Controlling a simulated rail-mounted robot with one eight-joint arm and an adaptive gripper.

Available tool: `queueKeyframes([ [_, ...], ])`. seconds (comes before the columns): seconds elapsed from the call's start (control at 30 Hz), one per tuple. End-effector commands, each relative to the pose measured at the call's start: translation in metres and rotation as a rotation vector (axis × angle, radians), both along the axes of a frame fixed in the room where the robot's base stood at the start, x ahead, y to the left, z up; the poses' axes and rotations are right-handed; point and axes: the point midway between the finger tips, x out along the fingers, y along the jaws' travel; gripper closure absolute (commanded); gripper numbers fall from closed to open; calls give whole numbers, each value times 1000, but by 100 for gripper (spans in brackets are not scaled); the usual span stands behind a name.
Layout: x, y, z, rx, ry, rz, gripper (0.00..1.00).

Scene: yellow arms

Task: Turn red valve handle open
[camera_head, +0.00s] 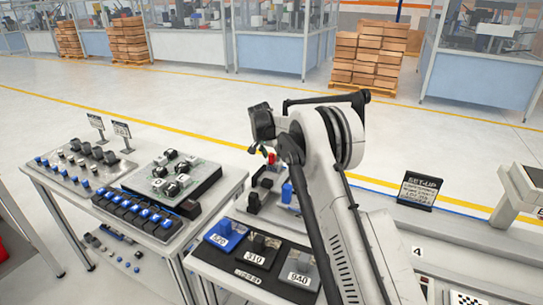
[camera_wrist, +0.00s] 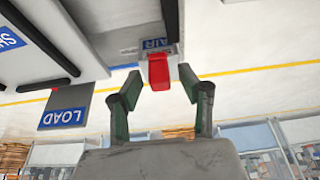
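The red valve handle (camera_wrist: 159,76) shows in the wrist view at upper middle, beside a plate with a blue label reading AIR (camera_wrist: 155,44). My gripper (camera_wrist: 162,82) has its two dark fingers with green inner pads spread apart, one on each side of the handle's lower part. A gap shows between the handle and each pad, so it is not gripped. In the head view a small red part (camera_head: 271,158), likely the same handle, shows just left of my arm.
A blue LOAD sign (camera_wrist: 62,117) is at left in the wrist view. In the head view, a black mat (camera_head: 222,266) with numbered blocks lies in front, and a table with switches (camera_head: 62,196) stands at left.

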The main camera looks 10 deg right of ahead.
Motion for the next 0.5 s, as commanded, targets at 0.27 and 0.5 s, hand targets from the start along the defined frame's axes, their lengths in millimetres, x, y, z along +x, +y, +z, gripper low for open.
queueKeyframes([
  [0.27,0,0,0,0,0,0,70],
  [0.5,0,0,0,0,0,0,100],
])
